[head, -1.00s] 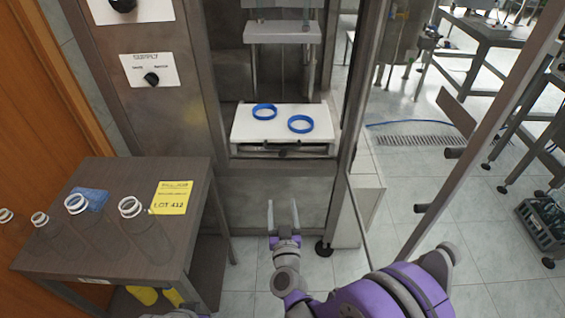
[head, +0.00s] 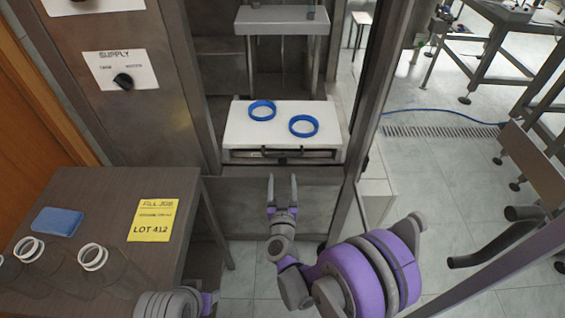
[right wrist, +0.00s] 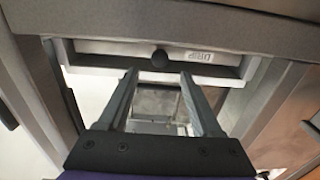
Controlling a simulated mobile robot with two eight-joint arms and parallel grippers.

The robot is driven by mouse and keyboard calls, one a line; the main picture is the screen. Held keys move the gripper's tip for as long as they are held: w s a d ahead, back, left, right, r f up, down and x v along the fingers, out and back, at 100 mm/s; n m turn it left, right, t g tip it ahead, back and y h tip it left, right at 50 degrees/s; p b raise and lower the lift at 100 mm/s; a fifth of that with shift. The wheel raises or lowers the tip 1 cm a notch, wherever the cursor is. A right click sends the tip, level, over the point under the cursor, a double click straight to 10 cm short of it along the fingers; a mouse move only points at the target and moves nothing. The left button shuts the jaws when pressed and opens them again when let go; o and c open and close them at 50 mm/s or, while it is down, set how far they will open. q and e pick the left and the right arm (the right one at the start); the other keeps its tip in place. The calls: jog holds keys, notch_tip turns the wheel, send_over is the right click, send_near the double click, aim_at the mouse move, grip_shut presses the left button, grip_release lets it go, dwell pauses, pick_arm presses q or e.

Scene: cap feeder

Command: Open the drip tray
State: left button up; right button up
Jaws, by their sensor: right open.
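The drip tray (right wrist: 110,47) shows in the right wrist view as a pale front set in a grey frame, with a label reading DRIP and a round dark knob (right wrist: 160,60) at its middle. In the head view the tray front (head: 245,156) is a narrow strip under the white platform, seen at a steep angle; it looks shut. My right gripper (head: 282,178) is open and empty below and in front of it. In the right wrist view, its fingertips (right wrist: 158,75) lie either side of the knob's line, apparently short of it.
Two blue rings (head: 262,110) lie on the white platform (head: 240,130). A dark side table (head: 105,185) at left holds clear bottles (head: 40,270), a blue item (head: 57,221) and a yellow LOT 412 card (head: 153,220). A metal post (head: 365,110) stands right of the platform.

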aim_at(283, 162)
jog(key=w, duration=0.7)
grip_shut()
dwell(1.3)
